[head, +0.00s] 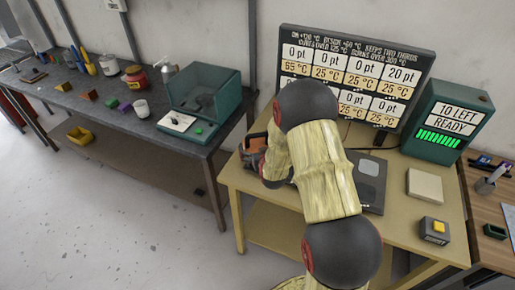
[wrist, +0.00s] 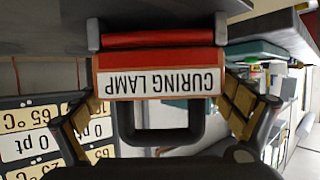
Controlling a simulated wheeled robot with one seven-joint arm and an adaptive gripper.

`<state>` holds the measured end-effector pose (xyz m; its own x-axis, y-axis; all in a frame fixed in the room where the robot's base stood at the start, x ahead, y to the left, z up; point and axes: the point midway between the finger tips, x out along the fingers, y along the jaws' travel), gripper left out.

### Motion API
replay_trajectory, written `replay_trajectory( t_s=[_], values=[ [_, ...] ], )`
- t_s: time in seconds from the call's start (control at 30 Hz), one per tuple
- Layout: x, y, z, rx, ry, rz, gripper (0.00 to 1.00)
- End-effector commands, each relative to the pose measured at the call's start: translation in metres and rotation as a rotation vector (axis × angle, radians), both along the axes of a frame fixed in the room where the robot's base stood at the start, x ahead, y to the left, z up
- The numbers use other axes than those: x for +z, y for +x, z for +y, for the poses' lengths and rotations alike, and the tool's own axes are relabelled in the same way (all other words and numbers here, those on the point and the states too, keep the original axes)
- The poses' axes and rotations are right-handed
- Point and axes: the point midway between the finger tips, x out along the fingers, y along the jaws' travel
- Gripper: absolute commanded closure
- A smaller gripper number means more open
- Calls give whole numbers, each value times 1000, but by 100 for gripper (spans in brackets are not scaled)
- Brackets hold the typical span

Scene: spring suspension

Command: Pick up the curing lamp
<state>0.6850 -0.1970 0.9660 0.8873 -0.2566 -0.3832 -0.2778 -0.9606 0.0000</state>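The curing lamp (wrist: 158,84) fills the middle of the wrist view. It is an orange-red body with a white label reading CURING LAMP, upside down, a red bar and a dark loop handle. My gripper (wrist: 162,95) has one finger on each side of the lamp, with the fingertips at its side edges. Whether they press on it or stand just clear is not clear. In the head view the orange lamp (head: 254,147) shows at the left end of the yellow table, partly hidden by my arm and my gripper (head: 266,163).
A dark plate (head: 373,182), a pale block (head: 424,186) and a yellow-button box (head: 434,231) lie right of my arm. A cluttered grey bench (head: 178,138) stands left.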

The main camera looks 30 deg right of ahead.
Motion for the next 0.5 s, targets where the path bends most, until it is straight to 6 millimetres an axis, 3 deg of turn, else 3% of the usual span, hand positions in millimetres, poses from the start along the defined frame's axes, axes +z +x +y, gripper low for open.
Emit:
replay_trajectory(
  t_s=[0.5],
  values=[
    [0,0,0,0,0,0,38]
  ],
)
